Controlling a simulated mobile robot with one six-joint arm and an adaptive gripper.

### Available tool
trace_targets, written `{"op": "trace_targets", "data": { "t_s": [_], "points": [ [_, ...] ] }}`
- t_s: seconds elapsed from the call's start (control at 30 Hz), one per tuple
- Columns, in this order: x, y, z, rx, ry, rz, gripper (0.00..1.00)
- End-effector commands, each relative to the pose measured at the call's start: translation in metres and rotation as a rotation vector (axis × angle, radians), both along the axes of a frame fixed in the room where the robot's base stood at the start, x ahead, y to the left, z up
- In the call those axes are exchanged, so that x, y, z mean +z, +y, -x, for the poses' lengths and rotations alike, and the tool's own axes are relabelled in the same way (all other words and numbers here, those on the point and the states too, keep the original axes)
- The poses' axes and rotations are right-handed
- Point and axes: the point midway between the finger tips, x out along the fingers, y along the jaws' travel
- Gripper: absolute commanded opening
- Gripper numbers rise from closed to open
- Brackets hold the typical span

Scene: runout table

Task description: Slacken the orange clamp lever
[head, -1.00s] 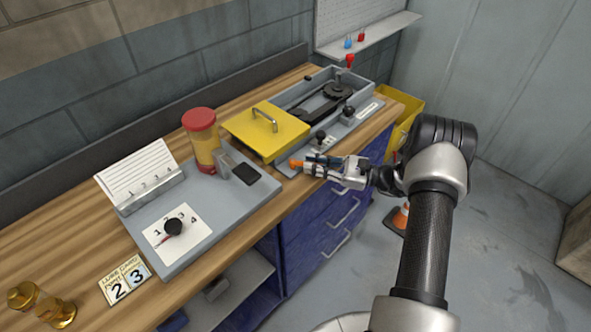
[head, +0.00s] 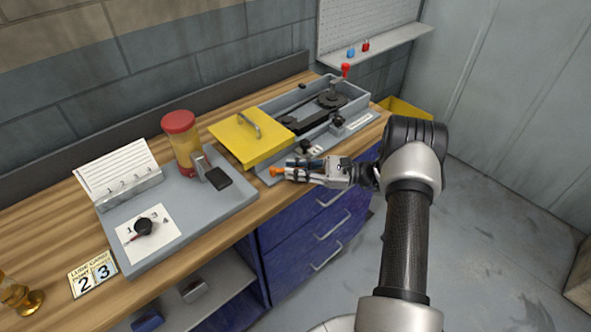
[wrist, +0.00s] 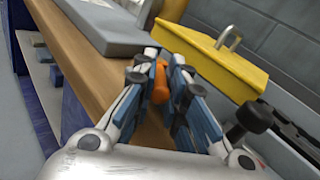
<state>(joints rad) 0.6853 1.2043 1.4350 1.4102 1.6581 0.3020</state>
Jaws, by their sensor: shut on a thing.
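The orange clamp lever (head: 277,172) shows at the tips of my gripper (head: 285,171), at the front edge of the workbench by the yellow cover. In the wrist view the orange lever (wrist: 160,83) sits between the blue-and-white fingers of my gripper (wrist: 163,75), which are shut on it. The fingers hide part of the lever, and its pivot is not visible. The yellow cover (head: 246,142) with its metal handle lies on the grey housing (head: 364,99), just behind the lever.
Black knobs (head: 306,146) stand on the housing near my gripper. A grey board (head: 190,228) with a red-lidded jar (head: 182,146) is to the left. Blue drawers (head: 311,226) are below the bench edge. A yellow bin (head: 405,110) is beyond the bench's far end.

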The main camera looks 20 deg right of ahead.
Motion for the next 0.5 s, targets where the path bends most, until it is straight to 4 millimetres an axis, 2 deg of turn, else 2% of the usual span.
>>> {"op": "trace_targets", "data": {
  "t_s": [0.03,0.07,0.3,0.37,0.5],
  "points": [
    [0.0018,-0.0009,-0.0017,-0.004,-0.005,0.002,0.00],
    [0.0018,-0.0009,-0.0017,-0.004,-0.005,0.002,0.13],
    [0.0011,-0.0002,-0.0010,-0.002,-0.003,0.001,0.29],
    [0.0010,-0.0001,-0.0009,-0.001,-0.002,0.001,0.33],
    [0.0007,0.0001,-0.0007,-0.001,-0.002,0.001,0.33]
  ]
}}
